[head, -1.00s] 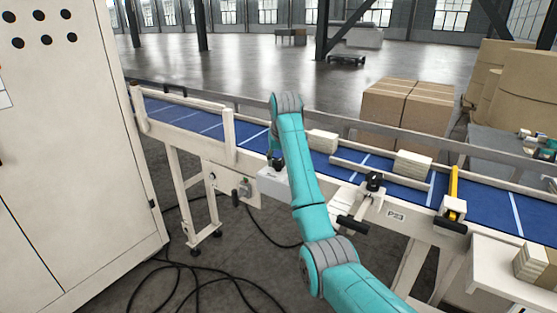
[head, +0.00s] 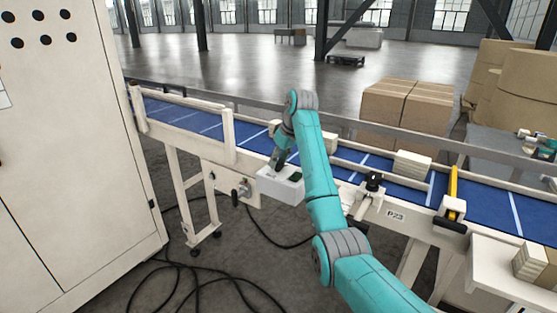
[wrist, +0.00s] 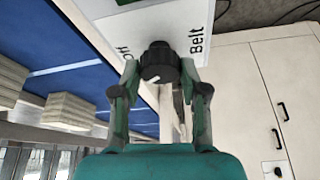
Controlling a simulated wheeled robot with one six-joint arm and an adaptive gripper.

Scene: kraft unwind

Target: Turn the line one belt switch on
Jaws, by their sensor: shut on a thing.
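The belt switch is a black ribbed knob (wrist: 160,60) with a short pale mark, on a white box lettered "Belt" (wrist: 197,62); another word beside it is partly hidden. In the head view the white box (head: 280,188) sits at the near side of the conveyor. My gripper (wrist: 159,72) has one finger on each side of the knob and is shut on it. In the head view my gripper (head: 277,162) reaches down to the box top at a tilt, and the knob cannot be made out there.
The blue conveyor belt (head: 205,127) runs behind the box and carries pale stacks (head: 413,163). A tall cream cabinet (head: 75,150) stands at left. Black cables (head: 190,285) lie on the floor. A black-handled clamp (head: 373,184) and yellow lever (head: 454,185) are at right.

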